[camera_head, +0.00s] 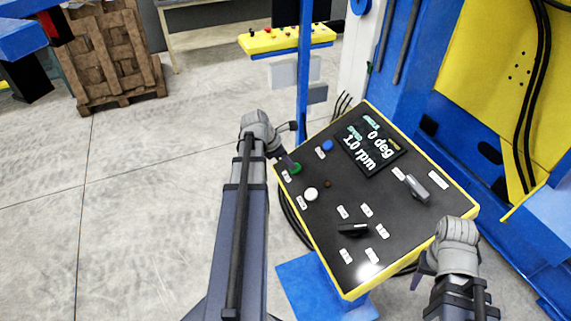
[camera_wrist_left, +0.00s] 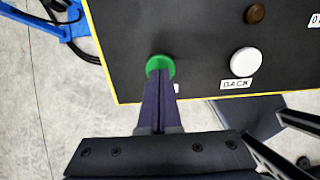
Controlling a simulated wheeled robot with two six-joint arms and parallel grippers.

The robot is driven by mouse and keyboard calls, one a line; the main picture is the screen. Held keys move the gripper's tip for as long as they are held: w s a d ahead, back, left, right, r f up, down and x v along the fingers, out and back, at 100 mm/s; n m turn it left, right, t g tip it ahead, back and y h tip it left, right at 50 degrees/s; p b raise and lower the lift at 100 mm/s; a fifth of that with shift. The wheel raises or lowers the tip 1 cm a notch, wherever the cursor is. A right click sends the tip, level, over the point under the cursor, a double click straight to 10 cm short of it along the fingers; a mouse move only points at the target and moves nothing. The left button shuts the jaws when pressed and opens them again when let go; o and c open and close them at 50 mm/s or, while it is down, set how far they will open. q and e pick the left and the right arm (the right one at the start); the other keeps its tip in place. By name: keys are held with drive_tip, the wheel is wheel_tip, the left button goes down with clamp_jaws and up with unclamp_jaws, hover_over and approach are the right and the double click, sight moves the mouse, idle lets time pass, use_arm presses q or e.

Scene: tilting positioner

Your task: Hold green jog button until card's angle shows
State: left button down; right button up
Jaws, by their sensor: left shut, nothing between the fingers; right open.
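The green jog button (camera_head: 297,169) is at the left edge of the black control panel (camera_head: 325,225). My left gripper (camera_head: 288,162) is shut and empty, its fingertips at the green button. In the left wrist view the fingertips (camera_wrist_left: 160,76) overlap the lower part of the green button (camera_wrist_left: 160,62); I cannot tell whether it is pressed in. The display (camera_head: 369,145) reads 0 deg and 1.0 rpm. My right gripper (camera_head: 423,268) is open, off the panel's lower right edge. I cannot make out a card with an angle.
A white button (camera_head: 310,194), labelled BACK in the left wrist view, sits near the green one. A blue button (camera_head: 327,146), a black knob (camera_head: 353,230) and a grey switch (camera_head: 418,188) are also on the panel. A blue and yellow machine (camera_head: 500,100) stands at right. Open floor lies left.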

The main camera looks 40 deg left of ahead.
use_arm(q)
drive_tip(key=shift+w+d+f, duration=0.1)
drive_tip(key=shift+f, duration=0.15)
drive_tip(key=shift+w+d+f+b, duration=0.1)
drive_tip(key=shift+w+f+b, duration=0.1)
drive_tip(key=shift+f+b, duration=0.45)
drive_tip(key=shift+d+f+b, duration=0.1)
drive_tip(key=shift+f+b, duration=0.05)
drive_tip(key=shift+b, duration=0.25)
drive_tip(key=shift+s+d, duration=0.1)
drive_tip(key=shift+s, duration=0.05)
drive_tip(key=shift+w, duration=0.3)
idle(6.2)
